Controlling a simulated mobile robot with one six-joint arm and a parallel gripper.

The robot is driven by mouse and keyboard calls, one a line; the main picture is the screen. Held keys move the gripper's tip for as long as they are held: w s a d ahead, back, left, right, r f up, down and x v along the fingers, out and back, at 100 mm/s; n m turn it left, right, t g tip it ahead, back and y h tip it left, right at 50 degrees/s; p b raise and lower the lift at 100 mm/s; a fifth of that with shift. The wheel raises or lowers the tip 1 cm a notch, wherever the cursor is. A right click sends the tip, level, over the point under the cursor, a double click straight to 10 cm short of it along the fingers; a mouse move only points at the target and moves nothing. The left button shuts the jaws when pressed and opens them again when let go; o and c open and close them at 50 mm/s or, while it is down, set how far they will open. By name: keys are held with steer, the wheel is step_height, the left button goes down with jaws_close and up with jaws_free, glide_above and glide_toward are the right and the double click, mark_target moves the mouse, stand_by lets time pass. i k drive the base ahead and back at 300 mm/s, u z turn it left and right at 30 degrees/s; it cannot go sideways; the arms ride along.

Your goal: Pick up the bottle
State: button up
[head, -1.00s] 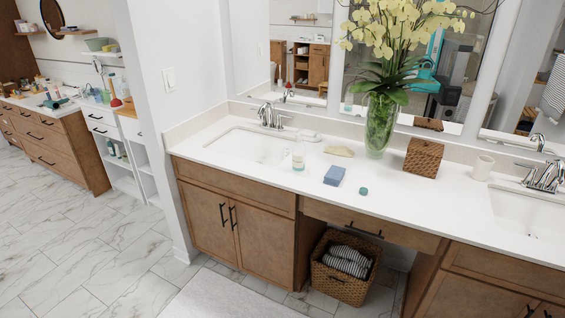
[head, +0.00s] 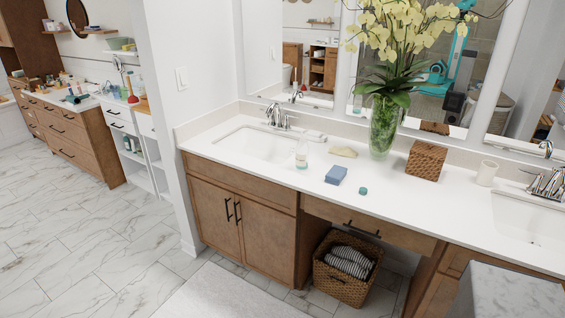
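A small clear bottle (head: 301,155) with a pale label stands upright on the white counter (head: 400,205), near the front right edge of the left sink. My gripper is not in the head view, so its state and its distance from the bottle do not show.
Close to the bottle are a blue box (head: 336,175), a beige soap-like piece (head: 343,152) and a small teal item (head: 363,191). A flower vase (head: 383,127), a woven box (head: 423,160) and a white cup (head: 487,173) stand further right. A grey marbled surface (head: 510,292) fills the lower right corner.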

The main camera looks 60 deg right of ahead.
mark_target(302, 153)
steer(key=z, duration=0.85)
steer(key=k, duration=0.1)
steer(key=u, duration=2.4)
steer(key=k, duration=1.5)
steer(key=z, duration=1.2)
